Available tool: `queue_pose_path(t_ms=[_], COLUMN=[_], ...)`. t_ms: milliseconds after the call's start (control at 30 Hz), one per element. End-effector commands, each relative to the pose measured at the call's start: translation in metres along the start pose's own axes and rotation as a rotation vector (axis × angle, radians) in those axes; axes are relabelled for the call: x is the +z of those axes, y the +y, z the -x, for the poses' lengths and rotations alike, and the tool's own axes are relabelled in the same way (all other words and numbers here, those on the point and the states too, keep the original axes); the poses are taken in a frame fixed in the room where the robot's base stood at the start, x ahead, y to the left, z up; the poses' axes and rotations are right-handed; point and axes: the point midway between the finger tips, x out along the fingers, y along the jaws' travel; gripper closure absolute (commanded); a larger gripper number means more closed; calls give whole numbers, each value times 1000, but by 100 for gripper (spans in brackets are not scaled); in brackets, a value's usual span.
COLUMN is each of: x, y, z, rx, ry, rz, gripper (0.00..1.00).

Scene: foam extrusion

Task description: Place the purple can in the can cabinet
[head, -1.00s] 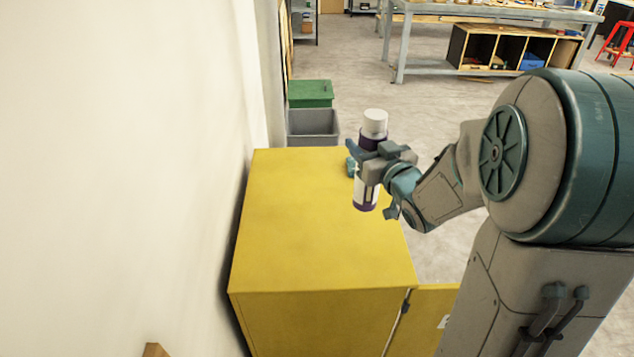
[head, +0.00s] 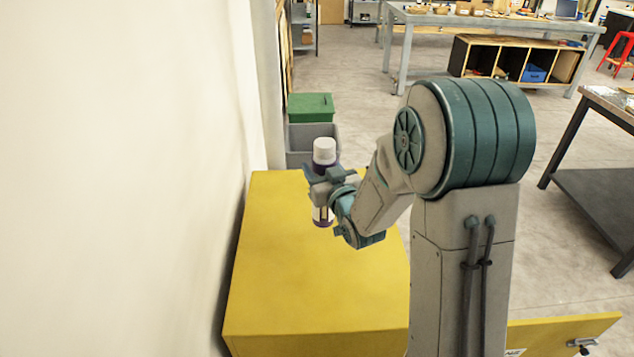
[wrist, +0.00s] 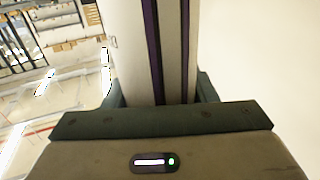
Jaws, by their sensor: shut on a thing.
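The purple can (head: 325,155) has a white cap and a white and purple body. My gripper (head: 328,187) is shut around its middle and holds it upright in the head view. In the wrist view the can's striped body (wrist: 155,50) rises between the fingers; its ends are out of that view. The yellow can cabinet (head: 270,270) stands along the wall, and the can appears over its far part. I cannot tell the can's height above the top. The cabinet door (head: 560,330) stands swung open at the lower right. The cabinet's inside is hidden.
A white wall (head: 110,180) runs close along the cabinet's left side. A grey bin (head: 305,137) and a green box (head: 310,107) stand behind the cabinet. A dark-framed table (head: 605,185) is at the right. Open floor lies between it and my arm.

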Motion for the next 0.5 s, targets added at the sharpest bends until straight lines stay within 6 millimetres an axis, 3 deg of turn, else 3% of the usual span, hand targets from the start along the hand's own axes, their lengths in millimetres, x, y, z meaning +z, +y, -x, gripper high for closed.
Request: queue_pose_path(t_ms=[267, 500], x=[12, 40], y=[-8, -8], z=[-9, -9], rx=[2, 2], ry=[2, 0], rz=[0, 1], gripper=[100, 100])
